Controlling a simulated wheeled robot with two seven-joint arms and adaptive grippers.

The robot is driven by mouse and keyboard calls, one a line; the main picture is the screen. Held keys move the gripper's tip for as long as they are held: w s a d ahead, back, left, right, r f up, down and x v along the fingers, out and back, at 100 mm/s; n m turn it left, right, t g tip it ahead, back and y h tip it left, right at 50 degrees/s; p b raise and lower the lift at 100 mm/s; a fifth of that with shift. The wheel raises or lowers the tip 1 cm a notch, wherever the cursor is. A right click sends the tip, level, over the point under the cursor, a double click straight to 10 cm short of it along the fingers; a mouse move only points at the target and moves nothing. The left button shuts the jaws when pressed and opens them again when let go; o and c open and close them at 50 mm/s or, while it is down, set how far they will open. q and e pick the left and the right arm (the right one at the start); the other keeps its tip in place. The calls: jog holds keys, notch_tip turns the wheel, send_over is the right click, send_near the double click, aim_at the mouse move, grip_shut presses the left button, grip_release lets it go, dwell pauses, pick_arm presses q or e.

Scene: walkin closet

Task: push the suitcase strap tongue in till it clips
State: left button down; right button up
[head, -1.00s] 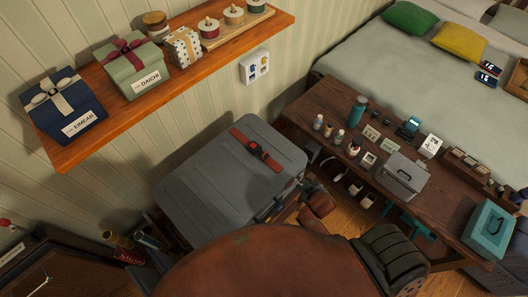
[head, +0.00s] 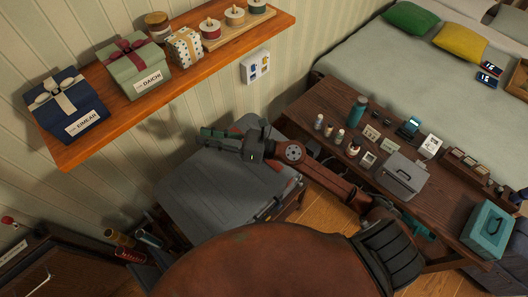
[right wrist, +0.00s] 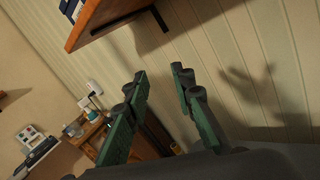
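The grey suitcase (head: 200,188) lies flat below the wall shelf in the head view. My right gripper (head: 216,138) is above the far part of the suitcase, pointing left towards the wall. In the right wrist view its two green fingers (right wrist: 158,74) stand apart with nothing between them. The strap tongue does not show in either view now. My left gripper is not in view.
A wooden shelf (head: 185,75) with gift boxes juts from the wall above the suitcase's far left. A dark wooden bench (head: 330,95) with bottles, a grey box (head: 402,176) and a teal box (head: 487,231) stands to the right. A bed (head: 390,55) lies behind it.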

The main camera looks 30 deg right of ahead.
notch_tip(320, 180, down, 14)
jog(key=s+n+g+h, duration=0.1)
jog(key=n+g+h, duration=0.5)
jog(key=n, duration=0.4)
jog(key=w+d+f+n+g+h, duration=0.2)
jog(key=d+f+h, duration=0.2)
jog(key=d, duration=0.7)
jog(key=w+d+f+n+g+h, duration=0.15)
jog(key=d+f+h, duration=0.35)
jog(key=d, duration=0.5)
jog(key=shift+n, duration=0.45)
jog(key=f, duration=0.4)
jog(key=w+f, duration=0.1)
jog(key=f, duration=0.1)
jog(key=shift+a+f, duration=0.15)
jog(key=shift+f, duration=0.1)
jog(key=shift+c, duration=0.7)
grip_shut()
